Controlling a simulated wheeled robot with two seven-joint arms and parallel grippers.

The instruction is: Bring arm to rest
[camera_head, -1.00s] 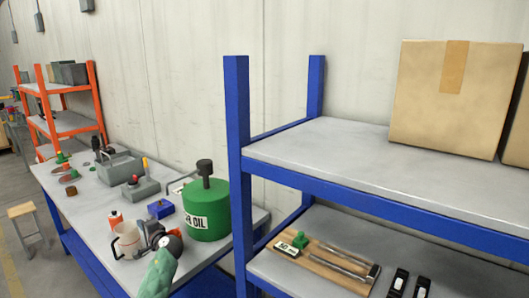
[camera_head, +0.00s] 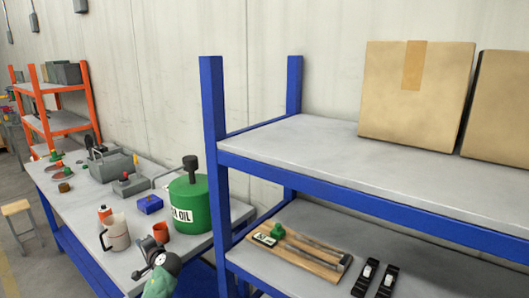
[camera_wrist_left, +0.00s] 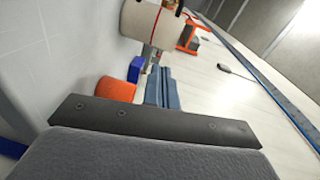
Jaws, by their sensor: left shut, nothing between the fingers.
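My left gripper (camera_head: 149,247) hangs over the front part of the workbench in the head view, just right of the pale jug (camera_head: 116,234). Its fingers are shut with nothing between them; they also show in the wrist view (camera_wrist_left: 158,85). The gripper stands apart from the jug. An orange cup (camera_head: 161,231) stands upright on the bench just beyond the gripper; it also shows in the wrist view (camera_wrist_left: 115,90). My right gripper is out of view.
A green oil can (camera_head: 190,215) stands right of the orange cup, with a blue box (camera_head: 149,204) behind. A blue shelf post (camera_head: 216,150) rises close to the bench's right end. Cardboard boxes (camera_head: 415,95) sit on the upper shelf. The bench's front left strip is clear.

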